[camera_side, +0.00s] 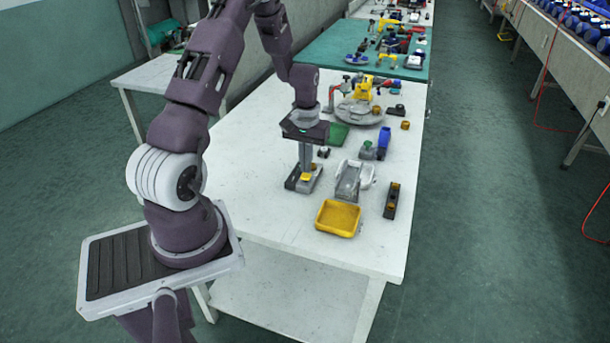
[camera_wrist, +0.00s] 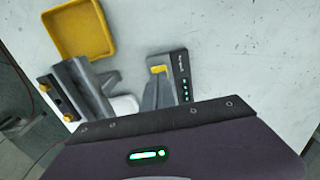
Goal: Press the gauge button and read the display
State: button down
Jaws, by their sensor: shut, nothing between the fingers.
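In the wrist view, the shut fingers (camera_wrist: 157,80) reach the yellow button (camera_wrist: 158,69). The gauge's dark panel (camera_wrist: 182,73) beside it shows a small label and several small green marks, too small to read.
A yellow tray (camera_side: 338,218) lies near the table's front. A grey-white fixture (camera_side: 349,181) and a dark block (camera_side: 391,200) with orange knobs stand right of the gauge. Red, yellow, blue and green parts crowd behind. The table's front left is clear.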

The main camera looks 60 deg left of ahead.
aim_at(306, 176)
jog(key=shift+f, duration=0.2)
dwell(0.5)
jog(key=shift+f, duration=0.9)
jog(key=shift+r, duration=3.15)
